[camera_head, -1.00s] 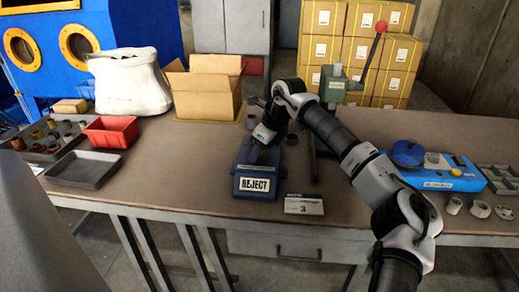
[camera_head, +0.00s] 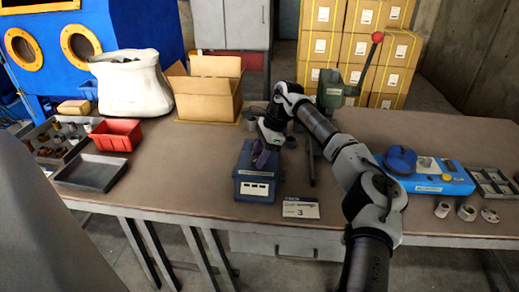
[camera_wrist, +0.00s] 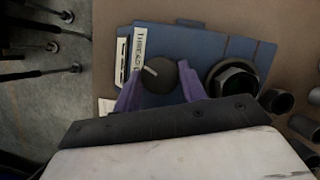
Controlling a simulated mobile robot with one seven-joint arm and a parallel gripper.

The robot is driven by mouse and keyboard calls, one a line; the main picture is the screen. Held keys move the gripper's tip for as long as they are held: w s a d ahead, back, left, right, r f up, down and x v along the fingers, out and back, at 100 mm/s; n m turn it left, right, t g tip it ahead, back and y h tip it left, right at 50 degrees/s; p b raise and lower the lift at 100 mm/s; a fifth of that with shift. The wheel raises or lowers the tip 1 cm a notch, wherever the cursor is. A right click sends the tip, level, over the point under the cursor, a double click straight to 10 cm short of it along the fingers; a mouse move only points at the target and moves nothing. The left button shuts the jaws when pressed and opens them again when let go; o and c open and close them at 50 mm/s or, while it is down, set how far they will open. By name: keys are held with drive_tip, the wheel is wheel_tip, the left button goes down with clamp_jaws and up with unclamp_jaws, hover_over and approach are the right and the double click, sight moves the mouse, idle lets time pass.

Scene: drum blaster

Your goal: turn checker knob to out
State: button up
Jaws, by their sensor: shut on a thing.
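The checker (camera_head: 257,190) is a blue box on the table, left of my arm. Its front shows small white panels. In the wrist view its top (camera_wrist: 215,48) carries a round dark knob (camera_wrist: 160,70) with a white pointer line towards the picture's left, slightly up. A label beside the knob reads "THREAD", partly cut off. My gripper (camera_wrist: 159,84) has purple fingers, one on each side of the knob, shut on it. In the head view my gripper (camera_head: 260,154) is over the checker's top, and the knob is hidden there.
A dark hex fitting (camera_wrist: 235,80) sits right of the knob, close to a finger. A card marked 3 (camera_head: 301,208) lies right of the checker. A green press with a red-knobbed lever (camera_head: 330,88) stands behind. An empty grey tray (camera_head: 91,172) and red bin (camera_head: 116,135) are left.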

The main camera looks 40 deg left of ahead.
drive_tip(key=n+p, duration=0.1)
drive_tip(key=n, duration=0.1)
drive_tip(key=n+h+p, duration=0.1)
drive_tip(key=n, duration=0.1)
drive_tip(key=shift+a+n+g+h, duration=0.15)
drive_tip(key=shift+n+g+h, duration=0.15)
drive_tip(key=shift+n+g, duration=0.1)
idle(0.4)
drive_tip(key=o, duration=1)
